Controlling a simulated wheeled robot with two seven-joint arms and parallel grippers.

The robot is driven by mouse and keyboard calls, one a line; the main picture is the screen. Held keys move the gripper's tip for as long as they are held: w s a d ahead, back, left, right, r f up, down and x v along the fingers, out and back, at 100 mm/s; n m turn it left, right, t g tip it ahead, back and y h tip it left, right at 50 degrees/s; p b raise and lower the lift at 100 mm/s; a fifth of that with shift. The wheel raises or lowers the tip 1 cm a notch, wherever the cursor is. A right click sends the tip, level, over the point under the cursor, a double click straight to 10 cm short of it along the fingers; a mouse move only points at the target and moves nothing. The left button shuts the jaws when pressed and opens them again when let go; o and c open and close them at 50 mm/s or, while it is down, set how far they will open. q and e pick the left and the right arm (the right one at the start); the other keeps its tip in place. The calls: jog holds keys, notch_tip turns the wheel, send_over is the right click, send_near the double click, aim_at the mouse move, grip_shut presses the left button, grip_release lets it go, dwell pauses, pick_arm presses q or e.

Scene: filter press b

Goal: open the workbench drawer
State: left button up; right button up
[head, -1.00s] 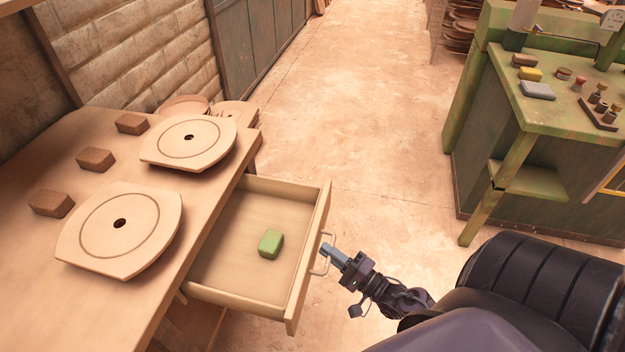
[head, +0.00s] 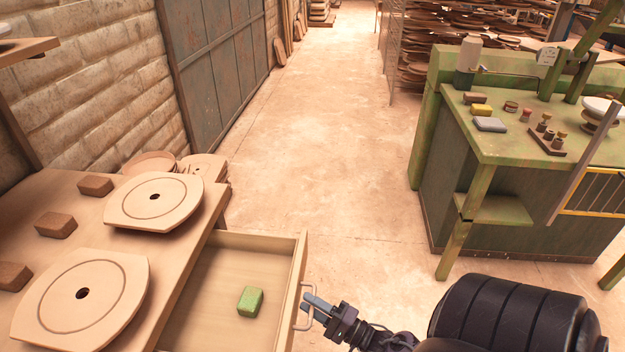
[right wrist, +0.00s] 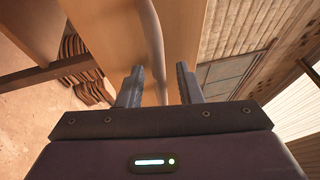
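The workbench (head: 185,250) stands at the lower left in the head view. Its drawer (head: 215,300) is pulled well out, and its inside shows. A green block (head: 250,301) lies in it. The drawer front carries a light metal loop handle (head: 309,318). My right gripper (head: 316,306) is at this handle. In the right wrist view its fingers (right wrist: 159,85) stand apart, with the handle bar (right wrist: 152,45) between them and a gap on each side. I cannot tell whether either finger touches it. My left gripper is not in view.
A green bench (head: 500,150) with small tools stands at the right. The floor (head: 330,150) between is clear. Stacked shelves (head: 470,60) stand behind.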

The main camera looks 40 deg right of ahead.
jog(key=b+v, duration=0.1)
jog(key=v, duration=0.6)
jog(key=shift+s, duration=0.4)
jog(key=shift+d+f, duration=0.1)
jog(key=shift+f, duration=0.05)
